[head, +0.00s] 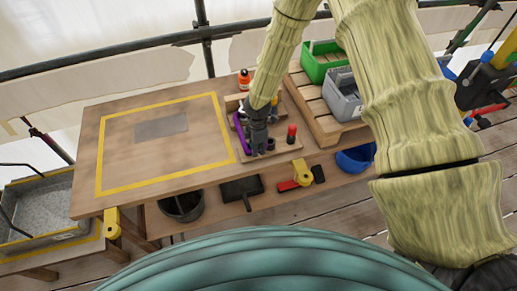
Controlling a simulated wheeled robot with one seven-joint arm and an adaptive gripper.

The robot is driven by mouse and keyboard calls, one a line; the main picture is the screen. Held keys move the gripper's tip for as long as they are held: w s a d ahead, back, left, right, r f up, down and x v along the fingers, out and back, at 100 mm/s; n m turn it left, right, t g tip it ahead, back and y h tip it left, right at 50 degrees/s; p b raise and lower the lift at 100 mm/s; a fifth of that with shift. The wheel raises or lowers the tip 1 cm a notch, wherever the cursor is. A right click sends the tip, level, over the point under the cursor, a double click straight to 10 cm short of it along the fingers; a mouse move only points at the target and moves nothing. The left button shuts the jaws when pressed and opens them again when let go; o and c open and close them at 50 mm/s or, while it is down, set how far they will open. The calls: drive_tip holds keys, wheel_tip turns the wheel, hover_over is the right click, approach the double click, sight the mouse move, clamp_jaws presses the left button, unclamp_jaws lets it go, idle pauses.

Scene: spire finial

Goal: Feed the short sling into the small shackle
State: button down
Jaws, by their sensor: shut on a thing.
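My gripper (257,149), dark grey, reaches down over a shallow wooden tray (285,152) at the right end of the workbench. Its fingers are small here, and the arm covers part of the tray. A purple strap (239,135), which looks like the short sling, runs along the gripper's left side, its lower end close to the fingertips. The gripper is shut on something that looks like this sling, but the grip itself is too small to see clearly. I cannot make out the small shackle; it may be hidden behind the gripper or arm.
A red-topped dark item (291,134) and a dark round cup (271,144) stand right of the gripper. An orange bottle (244,79) stands behind. Green (323,62) and grey (343,97) crates sit on the right. The yellow-framed bench top (190,150) is largely clear.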

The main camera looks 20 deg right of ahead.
drive_tip(key=shift+w, duration=0.75)
drive_tip(key=shift+w, duration=0.2)
drive_tip(key=c, duration=1.3)
unclamp_jaws()
drive_tip(key=shift+o, duration=0.2)
wheel_tip(320, 180, up, 12)
drive_tip(key=shift+s+f, duration=0.1)
